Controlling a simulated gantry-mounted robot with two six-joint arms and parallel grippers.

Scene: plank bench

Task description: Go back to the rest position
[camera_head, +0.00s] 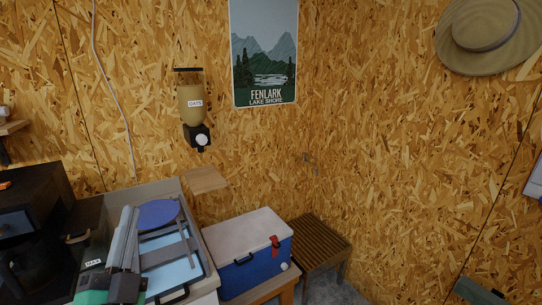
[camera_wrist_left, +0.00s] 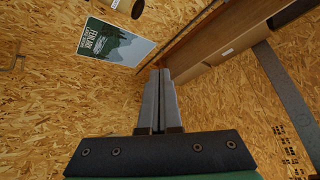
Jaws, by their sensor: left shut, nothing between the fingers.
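My left gripper (camera_head: 129,213) is at the lower left of the head view, with its grey fingers pointing up and away in front of the counter. Its fingers are together and empty, as the left wrist view also shows (camera_wrist_left: 160,75). The fingers are clear of the wall and poster in that wrist view.
A blue disc (camera_head: 158,212) lies at the counter, right of my left gripper. A blue cooler with a white lid (camera_head: 240,236) and a slatted wooden stool (camera_head: 318,243) stand to the right. An oats dispenser (camera_head: 191,103) and a lake poster (camera_head: 264,45) are on the wall.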

